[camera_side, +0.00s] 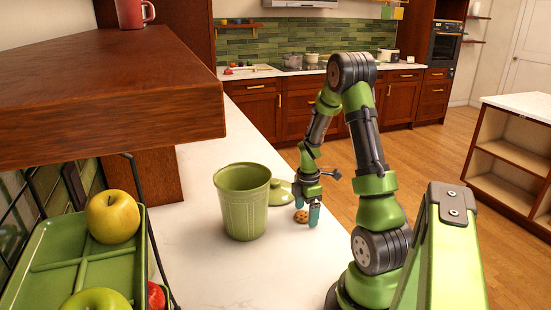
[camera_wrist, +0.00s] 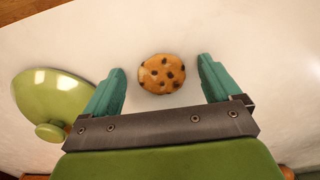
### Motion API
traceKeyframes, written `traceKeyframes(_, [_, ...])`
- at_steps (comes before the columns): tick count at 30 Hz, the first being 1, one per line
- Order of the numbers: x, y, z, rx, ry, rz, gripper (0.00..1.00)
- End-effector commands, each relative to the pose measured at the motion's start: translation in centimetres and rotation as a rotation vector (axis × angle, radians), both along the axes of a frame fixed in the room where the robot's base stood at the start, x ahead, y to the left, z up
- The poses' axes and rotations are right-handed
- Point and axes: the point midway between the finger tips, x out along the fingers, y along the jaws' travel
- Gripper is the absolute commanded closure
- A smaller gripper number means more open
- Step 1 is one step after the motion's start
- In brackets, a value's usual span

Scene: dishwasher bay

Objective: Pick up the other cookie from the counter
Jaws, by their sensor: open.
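A round cookie with dark chips (camera_wrist: 161,74) lies on the white counter (camera_side: 190,252). It also shows in the side view (camera_side: 301,216), partly hidden by a fingertip. My gripper (camera_wrist: 161,85) is open, with its two teal fingers on either side of the cookie and a gap on each side. In the side view my gripper (camera_side: 306,206) points down at the counter beside the cookie. A green jar (camera_side: 242,205) without its lid stands to the left; its inside bottom is hidden.
A green lid with a knob (camera_wrist: 50,100) lies on the counter close to my gripper; it also shows behind the jar (camera_side: 280,192). A green divided tray (camera_side: 75,258) with apples and a wooden shelf (camera_side: 110,95) are at the left. The counter's front is clear.

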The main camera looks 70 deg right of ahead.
Motion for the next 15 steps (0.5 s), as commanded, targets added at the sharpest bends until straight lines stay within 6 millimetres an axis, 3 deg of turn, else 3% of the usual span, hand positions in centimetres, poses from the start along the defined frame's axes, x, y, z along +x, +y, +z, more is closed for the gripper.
traceKeyframes(4, [0.0, 0.0, 0.03, 0.0, 0.0, 0.0, 0.12])
traceKeyframes(11, [0.0, 0.0, 0.05, 0.0, 0.0, 0.0, 0.46])
traceKeyframes(15, [0.0, 0.0, 0.05, 0.0, 0.0, 0.0, 0.47])
